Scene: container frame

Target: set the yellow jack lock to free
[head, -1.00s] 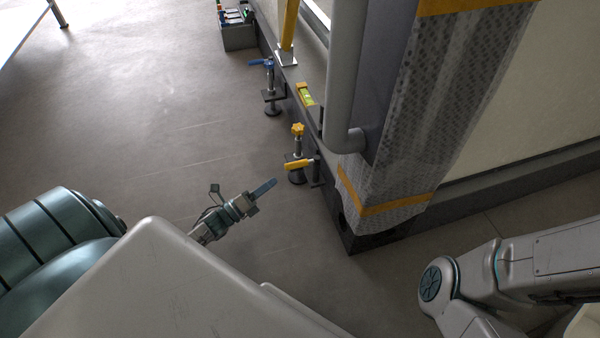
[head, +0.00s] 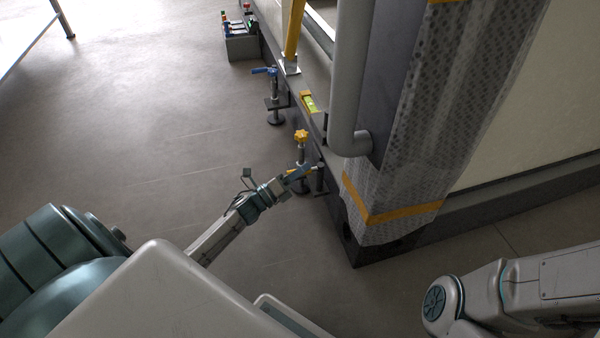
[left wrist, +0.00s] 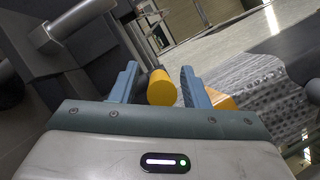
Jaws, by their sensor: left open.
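The near jack stands by the frame's lower rail, with a yellow star knob (head: 301,135) on top. Its yellow lock lever is mostly hidden behind my left gripper (head: 298,172) in the head view. In the left wrist view the lever's rounded yellow end (left wrist: 161,88) shows between the two blue fingers of my left gripper (left wrist: 160,84). These fingers are open, with a gap on each side of the lever. I cannot tell how deep the lever reaches between them. My right gripper is out of view.
A second jack with a blue handle (head: 272,95) stands farther along the rail. A yellow-green level (head: 308,102) lies on the rail. A grey pipe (head: 349,80) and a wrapped post (head: 400,190) rise to the right. The floor on the left is clear.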

